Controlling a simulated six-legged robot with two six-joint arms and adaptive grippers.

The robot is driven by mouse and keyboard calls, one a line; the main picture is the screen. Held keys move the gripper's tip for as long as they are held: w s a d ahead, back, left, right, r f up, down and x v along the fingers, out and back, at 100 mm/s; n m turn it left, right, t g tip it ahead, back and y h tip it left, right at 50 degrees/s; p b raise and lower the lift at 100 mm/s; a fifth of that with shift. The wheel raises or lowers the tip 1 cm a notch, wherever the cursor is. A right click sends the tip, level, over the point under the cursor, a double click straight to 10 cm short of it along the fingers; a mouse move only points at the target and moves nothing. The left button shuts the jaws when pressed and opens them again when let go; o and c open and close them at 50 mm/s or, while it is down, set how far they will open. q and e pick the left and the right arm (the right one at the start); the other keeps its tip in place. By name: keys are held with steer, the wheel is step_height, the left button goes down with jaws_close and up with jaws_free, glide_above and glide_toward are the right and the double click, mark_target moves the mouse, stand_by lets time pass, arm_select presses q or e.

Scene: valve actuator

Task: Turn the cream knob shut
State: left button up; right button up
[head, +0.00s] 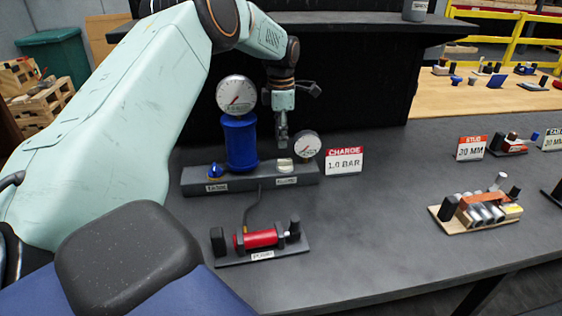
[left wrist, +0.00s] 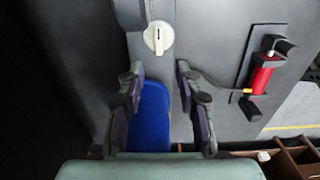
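The cream knob (head: 285,164) sits on a dark manifold block (head: 250,183), right of the blue tank. In the left wrist view the cream knob (left wrist: 158,37) is round and pale, with a dark mark on its face. My left gripper (head: 283,141) hangs pointing down above the knob. In the left wrist view its two fingers (left wrist: 159,72) are spread apart with nothing between the tips, and the knob lies just beyond them. The gripper is open and not touching the knob as far as I can see. My right gripper is not in view.
A blue tank (head: 240,142) with a large gauge (head: 236,95) stands left of the gripper. A blue knob (head: 215,171) is at the block's left. A small gauge (head: 307,144) and a CHARGE sign (head: 344,161) stand to the right. A red cylinder (head: 262,238) lies in front.

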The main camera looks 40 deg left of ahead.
mark_target(280, 160)
arm_select(q)
steer(key=shift+s+d+f, duration=0.1)
steer(key=shift+s+f, duration=0.05)
steer(key=shift+f, duration=0.2)
steer(key=f, duration=0.6)
steer(key=shift+w+a+f, duration=0.2)
steer(key=shift+w+a, duration=0.05)
steer(key=shift+w, duration=0.05)
steer(key=shift+d+f, duration=0.1)
steer(key=shift+f, duration=0.05)
steer(key=shift+s, duration=0.3)
steer(key=shift+c, duration=0.2)
steer(key=shift+w+f, duration=0.1)
steer(key=shift+w, duration=0.15)
steer(key=c, duration=0.3)
steer(key=shift+s, duration=0.1)
jaws_close()
